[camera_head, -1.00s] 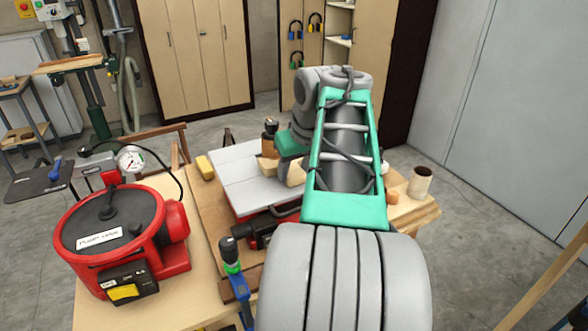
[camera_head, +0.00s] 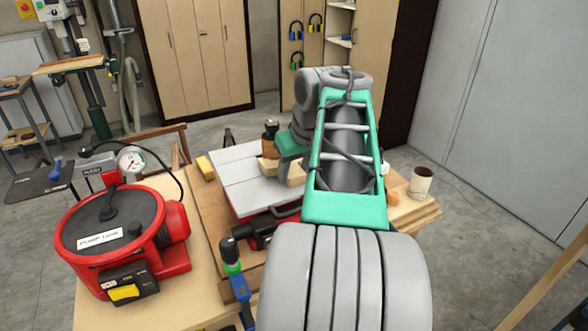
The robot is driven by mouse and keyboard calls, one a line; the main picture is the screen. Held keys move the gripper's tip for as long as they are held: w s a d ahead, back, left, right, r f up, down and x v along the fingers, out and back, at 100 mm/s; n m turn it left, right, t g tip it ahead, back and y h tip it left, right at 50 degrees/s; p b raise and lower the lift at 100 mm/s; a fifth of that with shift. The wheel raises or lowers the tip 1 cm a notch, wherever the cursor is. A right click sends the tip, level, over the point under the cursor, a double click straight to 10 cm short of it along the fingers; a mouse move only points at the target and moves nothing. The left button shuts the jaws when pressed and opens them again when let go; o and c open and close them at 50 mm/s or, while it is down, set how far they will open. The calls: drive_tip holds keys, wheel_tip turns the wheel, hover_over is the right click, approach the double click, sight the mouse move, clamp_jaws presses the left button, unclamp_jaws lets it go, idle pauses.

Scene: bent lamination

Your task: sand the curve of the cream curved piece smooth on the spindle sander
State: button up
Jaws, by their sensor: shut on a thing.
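The spindle sander shows as a pale grey table (camera_head: 235,177) over a red body, in the middle of the bench. Its brown spindle with a dark top (camera_head: 270,130) stands near the table's far right side. The cream curved piece (camera_head: 295,173) shows in part at the spindle, low over the table. Its middle is hidden behind my gripper, and I cannot tell whether it touches the spindle. My gripper (camera_head: 285,157) is shut on the piece, coming in from the right. Its fingertips are mostly hidden by my own arm.
A red vacuum pump tank (camera_head: 110,230) with a gauge stands at the bench's left. A blue and green clamp (camera_head: 236,275) rises at the front. A yellow block (camera_head: 205,167) lies left of the sander. A cream cylinder (camera_head: 420,183) and orange knob (camera_head: 392,197) are at the right.

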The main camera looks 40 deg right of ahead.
drive_tip(key=shift+s+a, duration=0.15)
drive_tip(key=shift+s, duration=0.1)
idle(0.4)
drive_tip(key=shift+a, duration=0.1)
drive_tip(key=shift+w+a, duration=0.25)
drive_tip(key=shift+a, duration=0.35)
drive_tip(key=shift+w, duration=0.25)
idle(1.8)
drive_tip(key=shift+s, duration=0.25)
drive_tip(key=shift+a+b, duration=0.1)
drive_tip(key=shift+b, duration=0.2)
drive_tip(key=shift+s+a, duration=0.1)
drive_tip(key=shift+a, duration=0.5)
drive_tip(key=shift+w, duration=0.3)
idle(1.8)
drive_tip(key=shift+s, duration=0.25)
idle(0.3)
